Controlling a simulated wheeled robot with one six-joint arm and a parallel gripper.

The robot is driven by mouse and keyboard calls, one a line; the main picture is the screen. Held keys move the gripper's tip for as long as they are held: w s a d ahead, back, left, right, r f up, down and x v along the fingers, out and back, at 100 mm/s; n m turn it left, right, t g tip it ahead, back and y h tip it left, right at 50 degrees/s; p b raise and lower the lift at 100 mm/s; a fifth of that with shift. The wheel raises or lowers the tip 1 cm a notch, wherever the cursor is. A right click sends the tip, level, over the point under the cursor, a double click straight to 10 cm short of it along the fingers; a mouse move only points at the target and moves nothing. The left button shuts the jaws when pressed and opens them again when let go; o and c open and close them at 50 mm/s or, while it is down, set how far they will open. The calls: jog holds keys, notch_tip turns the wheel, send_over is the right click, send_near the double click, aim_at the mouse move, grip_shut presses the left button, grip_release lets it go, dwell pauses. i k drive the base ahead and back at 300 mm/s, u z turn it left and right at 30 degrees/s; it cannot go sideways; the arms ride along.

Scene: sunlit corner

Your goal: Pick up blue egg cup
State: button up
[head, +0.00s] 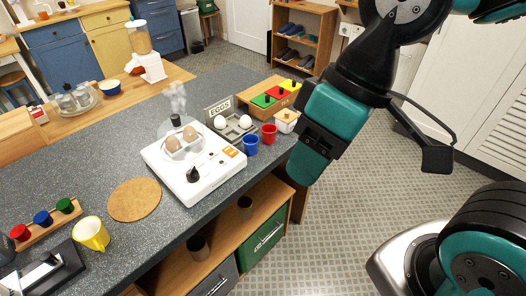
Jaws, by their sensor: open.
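The blue egg cup (250,145) stands upright on the dark speckled counter (105,155), near its front edge. It is left of the red egg cup (269,133) and right of the white egg cooker. No egg shows in it. My gripper (305,173) is a teal and black shape pointing down, to the right of the blue cup and apart from it. It is open, and nothing shows held in it. Its fingertips are hard to make out from this angle.
The white egg cooker (195,175) holds brown eggs and steams. Open shelves lie below the counter. The tiled floor at right is clear.

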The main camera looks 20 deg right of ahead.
aim_at(251, 141)
jog(key=z, duration=0.7)
jog(key=i, duration=0.6)
jog(key=u, duration=1)
